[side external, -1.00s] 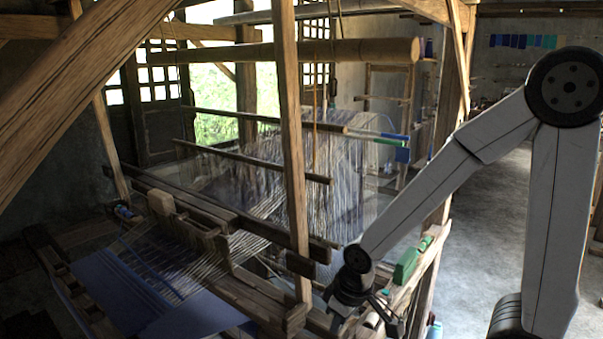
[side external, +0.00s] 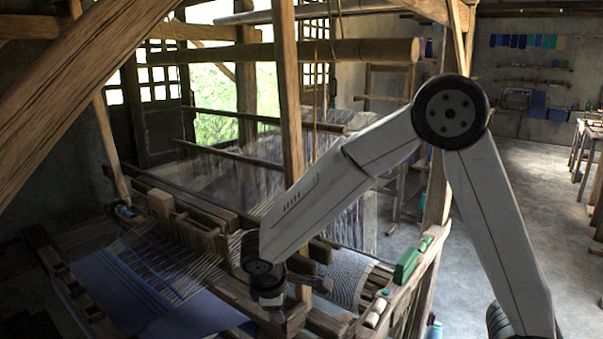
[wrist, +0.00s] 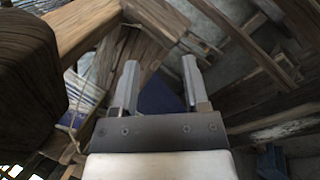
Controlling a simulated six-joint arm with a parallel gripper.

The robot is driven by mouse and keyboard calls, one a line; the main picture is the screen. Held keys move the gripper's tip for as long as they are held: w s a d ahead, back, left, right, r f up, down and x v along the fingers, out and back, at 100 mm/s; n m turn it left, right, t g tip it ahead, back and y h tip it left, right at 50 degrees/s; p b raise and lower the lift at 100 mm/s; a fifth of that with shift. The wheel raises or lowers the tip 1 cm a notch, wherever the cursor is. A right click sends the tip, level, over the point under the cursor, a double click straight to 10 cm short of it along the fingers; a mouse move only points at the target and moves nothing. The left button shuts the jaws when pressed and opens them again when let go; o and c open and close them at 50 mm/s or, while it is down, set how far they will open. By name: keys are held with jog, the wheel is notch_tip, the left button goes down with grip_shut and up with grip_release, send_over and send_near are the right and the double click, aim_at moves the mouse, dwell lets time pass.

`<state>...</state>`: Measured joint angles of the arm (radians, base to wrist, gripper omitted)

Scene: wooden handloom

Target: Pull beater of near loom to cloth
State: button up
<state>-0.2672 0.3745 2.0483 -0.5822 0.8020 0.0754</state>
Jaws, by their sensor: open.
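The near loom's blue cloth (side external: 195,318) lies flat at the lower left in the side view, with pale warp threads running back from it. A wooden crosspiece that looks like the beater (side external: 185,229) stands across the threads, behind the cloth and apart from it. My gripper (side external: 322,284) is by the loom's right end, near the upright post, partly hidden by my wrist. In the wrist view my gripper (wrist: 160,80) has its two fingers apart with nothing held; a blue patch (wrist: 158,98), probably the cloth, shows beyond them.
An upright post (side external: 291,130) stands close to my arm. A dark wooden block (wrist: 30,70) is very near on the left in the wrist view. A rail with a green object (side external: 408,262) lies to the right. Open floor (side external: 510,220) is at the far right.

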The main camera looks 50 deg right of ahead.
jog(key=w+r+t+h, duration=0.3)
jog(key=w+t+h, duration=0.15)
jog(key=w, duration=0.75)
jog(key=n+t+h, duration=0.1)
jog(key=t+h, duration=0.2)
jog(key=t, duration=0.4)
send_near(192, 231)
jog(key=x, duration=0.4)
jog(key=shift+a+g, duration=0.2)
jog(key=shift+g, duration=0.05)
jog(key=shift+x, duration=3.85)
jog(key=shift+s, duration=0.1)
grip_shut()
